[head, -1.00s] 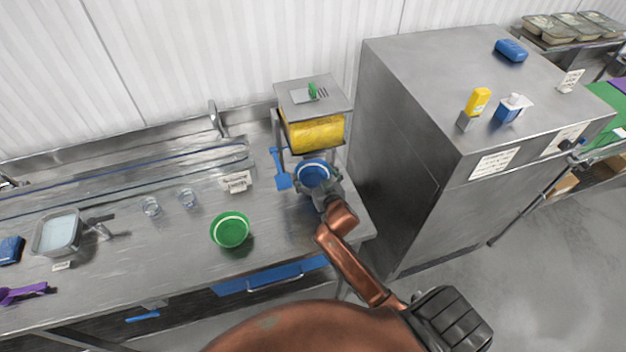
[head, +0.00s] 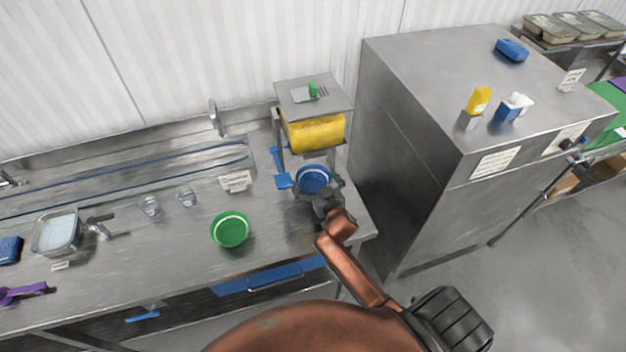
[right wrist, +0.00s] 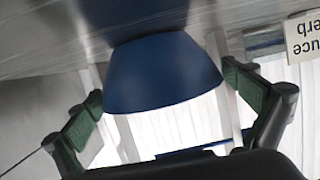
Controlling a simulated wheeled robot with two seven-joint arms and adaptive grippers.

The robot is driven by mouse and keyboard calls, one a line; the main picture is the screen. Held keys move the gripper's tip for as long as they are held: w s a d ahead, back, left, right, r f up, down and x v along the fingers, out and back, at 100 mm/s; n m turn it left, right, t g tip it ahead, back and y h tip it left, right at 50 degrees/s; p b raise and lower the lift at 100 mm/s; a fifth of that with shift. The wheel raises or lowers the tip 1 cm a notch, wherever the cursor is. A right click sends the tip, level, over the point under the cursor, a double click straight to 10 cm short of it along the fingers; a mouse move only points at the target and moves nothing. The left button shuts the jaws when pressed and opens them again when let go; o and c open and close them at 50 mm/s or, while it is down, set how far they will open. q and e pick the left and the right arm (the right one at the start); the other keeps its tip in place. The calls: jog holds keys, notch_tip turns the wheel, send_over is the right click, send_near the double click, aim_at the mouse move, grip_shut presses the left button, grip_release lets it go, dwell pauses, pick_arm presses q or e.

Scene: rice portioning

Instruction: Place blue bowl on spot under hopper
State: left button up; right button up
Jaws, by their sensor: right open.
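The blue bowl (head: 313,178) is under the front of the hopper (head: 314,132), a metal frame with a yellow drum, at the right end of the steel counter. My right gripper (head: 321,194) is open, with its fingers on the near sides of the bowl. In the right wrist view the blue bowl (right wrist: 162,75) lies between the two spread green pads of my right gripper (right wrist: 166,106), with gaps on both sides. The spot under the bowl is hidden. My left gripper is out of view.
A green bowl (head: 230,230) stands on the counter to the left. A blue scoop (head: 284,181) lies close left of the blue bowl. A small sign (head: 236,182) and two clear cups stand further left. A large steel cabinet (head: 455,110) rises on the right.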

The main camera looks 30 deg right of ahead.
jog(key=shift+r, duration=0.25)
jog(key=v, duration=1.2)
